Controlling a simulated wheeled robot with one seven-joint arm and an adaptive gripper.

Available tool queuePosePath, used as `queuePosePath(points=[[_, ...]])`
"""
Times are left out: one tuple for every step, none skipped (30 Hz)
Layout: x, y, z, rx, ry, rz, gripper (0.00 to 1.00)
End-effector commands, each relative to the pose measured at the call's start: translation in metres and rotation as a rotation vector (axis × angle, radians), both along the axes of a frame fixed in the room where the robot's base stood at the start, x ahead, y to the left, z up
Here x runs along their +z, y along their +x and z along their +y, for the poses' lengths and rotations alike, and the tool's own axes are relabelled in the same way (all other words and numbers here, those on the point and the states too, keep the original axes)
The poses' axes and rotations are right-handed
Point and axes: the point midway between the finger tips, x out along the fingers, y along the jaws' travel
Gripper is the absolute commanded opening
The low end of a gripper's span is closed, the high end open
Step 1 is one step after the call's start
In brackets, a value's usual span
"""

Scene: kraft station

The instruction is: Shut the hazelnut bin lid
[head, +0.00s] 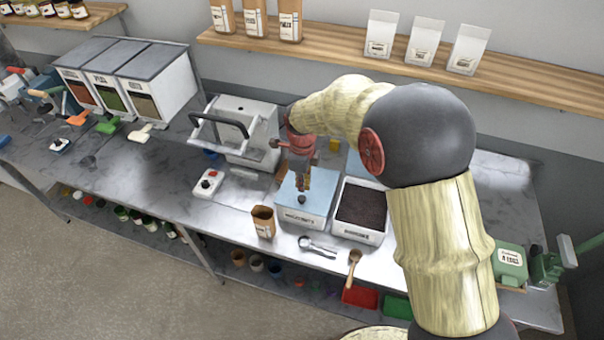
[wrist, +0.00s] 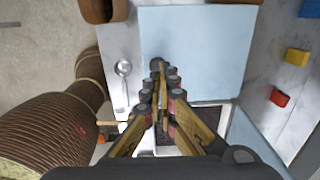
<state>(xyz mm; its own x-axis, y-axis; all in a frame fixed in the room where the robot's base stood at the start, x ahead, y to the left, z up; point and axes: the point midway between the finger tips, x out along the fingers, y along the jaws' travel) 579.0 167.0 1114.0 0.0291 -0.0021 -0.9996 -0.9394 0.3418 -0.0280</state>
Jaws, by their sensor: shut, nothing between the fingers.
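The hazelnut bin (head: 295,218) is a white box on the counter with a printed label, too blurred to read surely. Its pale blue lid (head: 315,197) lies flat over the top, and it also fills the upper middle of the wrist view (wrist: 205,50). A small dark knob (head: 302,199) sits near the lid's front edge and shows in the wrist view (wrist: 157,63). My gripper (head: 303,186) is shut and empty, pointing down over the lid close to the knob. In the wrist view its fingertips (wrist: 160,78) overlap the knob's area; I cannot tell whether they touch.
Right of it stands an open bin of dark contents (head: 361,204), its blue lid (head: 363,166) raised behind. A handled machine (head: 250,128) stands behind left.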

Motion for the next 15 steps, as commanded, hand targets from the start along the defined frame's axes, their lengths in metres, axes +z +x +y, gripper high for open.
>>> queuePosePath(points=[[-0.009, 0.000, 0.000, 0.000, -0.001, 0.001, 0.00], [-0.013, 0.000, 0.000, 0.000, -0.001, 0.001, 0.00], [-0.018, 0.000, 0.000, 0.000, -0.001, 0.001, 0.00], [-0.022, 0.000, 0.000, 0.000, 0.000, 0.002, 0.00], [-0.026, 0.000, 0.000, 0.000, -0.001, 0.001, 0.00], [-0.029, 0.001, 0.000, 0.000, -0.001, 0.000, 0.00], [-0.031, 0.001, 0.000, 0.000, -0.001, 0.000, 0.00], [-0.033, 0.001, 0.000, 0.000, 0.000, 0.000, 0.00], [-0.035, 0.001, 0.000, 0.000, 0.000, 0.000, 0.00], [-0.036, 0.001, 0.000, 0.000, 0.000, -0.001, 0.00], [-0.037, 0.001, 0.000, 0.000, 0.000, -0.001, 0.00], [-0.037, 0.002, 0.000, 0.000, 0.001, -0.001, 0.00], [-0.038, 0.002, 0.000, 0.000, 0.001, -0.001, 0.00], [-0.038, 0.002, 0.000, 0.000, 0.000, -0.002, 0.00], [-0.038, 0.002, 0.000, 0.000, 0.000, -0.002, 0.00]])
